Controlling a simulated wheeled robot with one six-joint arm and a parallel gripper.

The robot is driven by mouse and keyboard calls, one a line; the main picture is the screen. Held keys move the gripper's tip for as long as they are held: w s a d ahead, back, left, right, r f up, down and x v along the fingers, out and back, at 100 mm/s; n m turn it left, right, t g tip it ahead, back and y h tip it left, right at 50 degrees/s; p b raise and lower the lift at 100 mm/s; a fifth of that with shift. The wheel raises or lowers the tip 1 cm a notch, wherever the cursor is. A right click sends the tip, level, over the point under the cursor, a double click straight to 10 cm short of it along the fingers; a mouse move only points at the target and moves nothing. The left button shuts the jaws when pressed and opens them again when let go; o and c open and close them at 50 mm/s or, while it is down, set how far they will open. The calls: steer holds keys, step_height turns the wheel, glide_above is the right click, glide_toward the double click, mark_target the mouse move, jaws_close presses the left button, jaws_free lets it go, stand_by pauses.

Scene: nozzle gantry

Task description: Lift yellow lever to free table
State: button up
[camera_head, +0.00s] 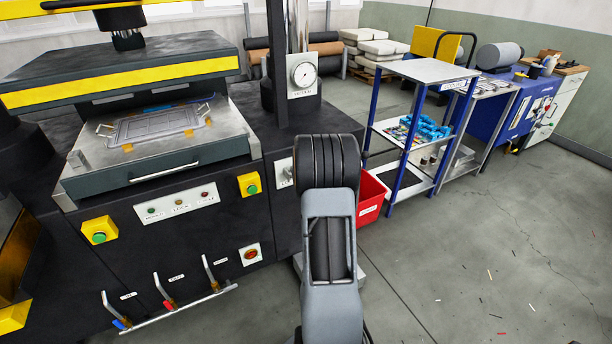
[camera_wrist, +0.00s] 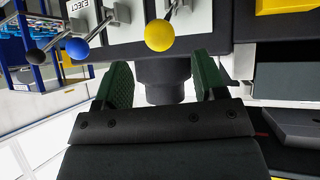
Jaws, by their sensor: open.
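The yellow lever shows in the wrist view as a yellow ball knob (camera_wrist: 159,35) on a thin metal rod, in front of a white plate. My gripper (camera_wrist: 161,82) is open, with its two green pads apart and nothing between them. The yellow knob stands beyond the pad tips, roughly in line with the gap, and looks untouched. In the head view my arm covers part of the machine front, and I cannot make out the yellow lever or my gripper there.
A blue-knobbed lever (camera_wrist: 77,48) and a black-knobbed lever (camera_wrist: 36,56) stand left of the yellow one in the wrist view. The head view shows a press table (camera_head: 215,145) holding a grey plate, a red bin (camera_head: 371,198), a blue-legged cart (camera_head: 397,175) and open floor at right.

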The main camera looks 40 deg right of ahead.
steer(key=v, duration=0.7)
steer(key=shift+p, duration=0.35)
steer(key=s+a+f+g+y, duration=0.2)
steer(key=s+a+f+g, duration=0.1)
steer(key=s+a+g, duration=0.4)
steer(key=s+a+r+n+y, duration=0.1)
steer(key=s+a+r+n, duration=0.1)
steer(key=a, duration=0.7)
steer(key=s+a+r+n+t+y, duration=0.1)
steer(key=s+a+r, duration=0.3)
steer(key=a, duration=0.5)
steer(key=s+a+r+n+t+y, duration=0.1)
steer(key=s+a+r+n+y, duration=0.1)
steer(key=a, duration=0.7)
step_height(320, 180, up, 3)
steer(key=shift+s+a+f+n, duration=0.15)
steer(key=shift+s+n, duration=0.45)
steer(key=shift+s, duration=0.4)
